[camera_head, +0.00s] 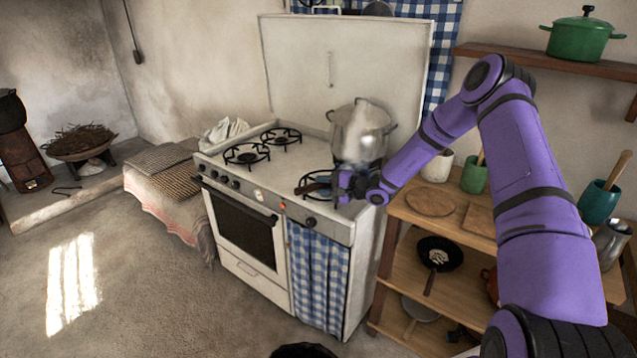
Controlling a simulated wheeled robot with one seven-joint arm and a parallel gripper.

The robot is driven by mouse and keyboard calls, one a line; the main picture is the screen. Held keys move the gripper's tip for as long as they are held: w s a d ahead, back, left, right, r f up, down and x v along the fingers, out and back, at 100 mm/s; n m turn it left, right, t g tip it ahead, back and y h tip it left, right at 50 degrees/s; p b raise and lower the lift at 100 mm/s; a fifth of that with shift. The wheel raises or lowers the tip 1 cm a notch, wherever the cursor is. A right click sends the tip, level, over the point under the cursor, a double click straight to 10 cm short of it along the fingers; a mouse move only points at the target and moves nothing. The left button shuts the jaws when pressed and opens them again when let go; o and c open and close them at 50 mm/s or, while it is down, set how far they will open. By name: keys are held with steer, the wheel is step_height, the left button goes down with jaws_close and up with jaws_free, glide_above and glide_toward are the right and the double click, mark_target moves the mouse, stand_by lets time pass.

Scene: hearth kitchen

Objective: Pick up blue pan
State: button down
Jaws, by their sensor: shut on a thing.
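My gripper (334,187) is at the front right of the white stove, low over its top and just in front of the large metal pot. It is shut on a dark brown handle (312,188) that sticks out to the left of the fingers. A small bluish patch (319,177) shows just behind the handle. It looks like part of the blue pan, but most of that thing is hidden behind my gripper and wrist. I cannot tell whether it rests on the stove or is lifted.
The metal pot (360,131) stands on the stove (265,181) close behind my gripper. Two burners at the left are bare. A wooden shelf unit (398,207) with boards, cups and a black pan (441,254) stands at the right. Open floor lies at the left.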

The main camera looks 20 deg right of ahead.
steer(key=shift+s+d+r, duration=0.1)
steer(key=shift+s+d, duration=0.05)
steer(key=shift+s, duration=0.65)
